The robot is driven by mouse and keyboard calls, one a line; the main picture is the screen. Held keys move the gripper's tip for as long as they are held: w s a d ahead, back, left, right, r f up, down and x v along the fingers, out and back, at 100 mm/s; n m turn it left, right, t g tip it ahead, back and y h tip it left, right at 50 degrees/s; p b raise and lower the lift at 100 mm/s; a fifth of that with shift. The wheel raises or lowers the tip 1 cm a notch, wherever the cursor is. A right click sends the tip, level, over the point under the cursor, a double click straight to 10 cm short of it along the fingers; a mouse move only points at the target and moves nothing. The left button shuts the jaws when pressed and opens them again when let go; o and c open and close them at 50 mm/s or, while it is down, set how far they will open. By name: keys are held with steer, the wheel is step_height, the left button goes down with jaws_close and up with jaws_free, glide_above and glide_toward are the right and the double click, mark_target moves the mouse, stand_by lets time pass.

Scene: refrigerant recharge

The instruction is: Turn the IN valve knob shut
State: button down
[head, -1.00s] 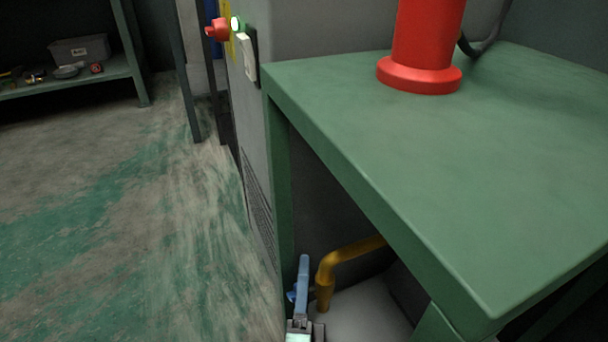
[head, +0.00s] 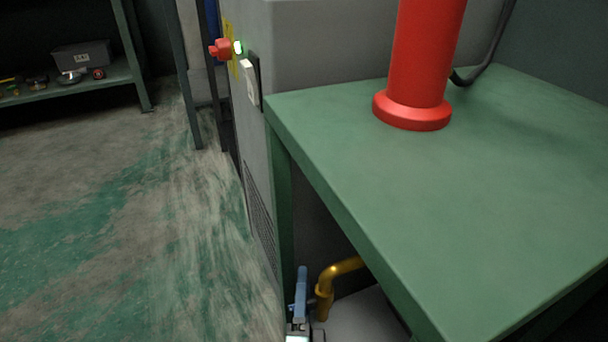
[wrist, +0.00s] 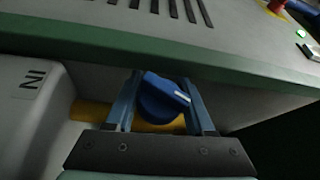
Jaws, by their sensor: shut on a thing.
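The IN valve knob (wrist: 160,98) is blue with a white mark on its handle. In the wrist view it sits between the two fingers of my gripper (wrist: 163,92), which is shut on it. The white mark points to the right and slightly down. An IN label (wrist: 33,79) shows on the pale tank at the left, with a yellow pipe (wrist: 92,111) behind the knob. In the head view my gripper (head: 300,300) is at the bottom edge beside the yellow pipe (head: 340,269), and the knob is hidden there.
A green table (head: 480,200) stands over the tank (head: 362,318), its edge close above my gripper. A red cylinder (head: 418,70) stands on it. A grey cabinet (head: 262,180) with a red knob (head: 221,48) is behind. The floor at left is clear.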

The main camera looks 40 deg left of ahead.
steer(key=shift+f, duration=0.2)
steer(key=shift+c, duration=2.4)
jaws_free()
steer(key=shift+o, duration=0.9)
steer(key=shift+r, duration=0.1)
steer(key=shift+s+d+p, duration=0.2)
steer(key=shift+d+p, duration=0.05)
steer(key=shift+p, duration=0.1)
steer(key=p+v, duration=0.5)
steer(key=v, duration=0.7)
steer(key=shift+s+p, duration=0.15)
steer(key=shift+p, duration=0.15)
